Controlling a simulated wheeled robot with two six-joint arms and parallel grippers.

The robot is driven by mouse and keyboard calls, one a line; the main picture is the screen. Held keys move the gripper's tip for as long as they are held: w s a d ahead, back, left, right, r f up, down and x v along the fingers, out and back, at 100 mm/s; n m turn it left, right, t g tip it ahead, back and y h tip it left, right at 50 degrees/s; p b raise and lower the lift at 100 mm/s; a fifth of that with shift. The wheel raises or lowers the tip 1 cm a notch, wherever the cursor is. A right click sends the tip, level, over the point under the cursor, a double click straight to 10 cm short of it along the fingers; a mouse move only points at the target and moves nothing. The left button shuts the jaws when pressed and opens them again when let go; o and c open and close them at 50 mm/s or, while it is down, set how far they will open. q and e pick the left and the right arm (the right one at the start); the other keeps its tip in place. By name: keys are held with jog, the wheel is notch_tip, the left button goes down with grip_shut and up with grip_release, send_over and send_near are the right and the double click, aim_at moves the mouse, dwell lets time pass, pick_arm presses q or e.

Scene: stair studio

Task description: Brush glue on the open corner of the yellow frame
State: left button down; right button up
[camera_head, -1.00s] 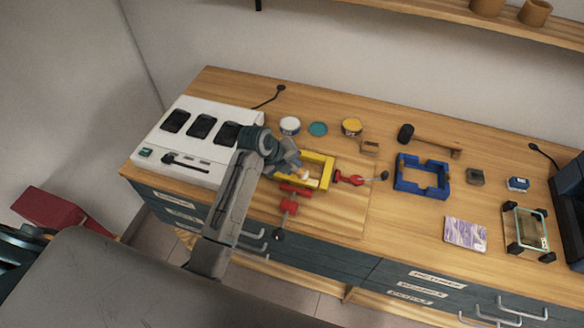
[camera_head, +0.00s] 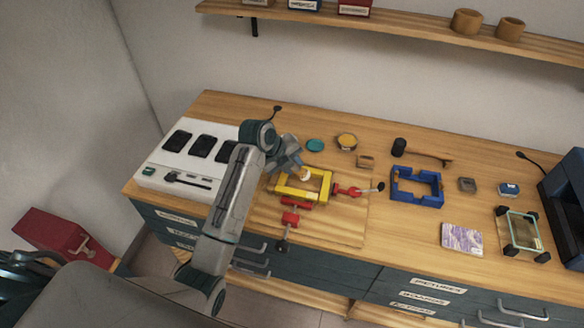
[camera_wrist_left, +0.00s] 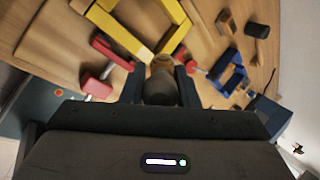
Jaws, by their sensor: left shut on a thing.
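The yellow frame (camera_head: 326,186) lies on the bench in the head view, held by a red clamp (camera_head: 291,217) at its near side and a red clamp (camera_head: 352,190) at its right. My left gripper (camera_head: 297,170) is over the frame's far left part, shut on a brush. The brush's pale tip (camera_head: 305,177) shows just below the jaws. In the left wrist view the brush (camera_wrist_left: 160,88) points away between the fingers, its tip close to an end of a yellow bar (camera_wrist_left: 125,27). I cannot tell whether it touches. My right gripper is out of view.
Behind the frame are a teal lid (camera_head: 315,145), a yellow-topped tub (camera_head: 347,141) and a small wooden block (camera_head: 366,161). A mallet (camera_head: 425,152) and blue frame (camera_head: 417,198) lie to the right. A white station (camera_head: 182,180) stands left.

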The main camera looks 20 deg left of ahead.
pick_arm(q)
jog(key=shift+w+f, duration=0.1)
jog(key=shift+w, duration=0.05)
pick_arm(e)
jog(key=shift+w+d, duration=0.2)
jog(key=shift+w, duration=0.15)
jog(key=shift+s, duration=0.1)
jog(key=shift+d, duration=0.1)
pick_arm(q)
jog(key=shift+f, duration=0.2)
jog(key=shift+a, duration=0.1)
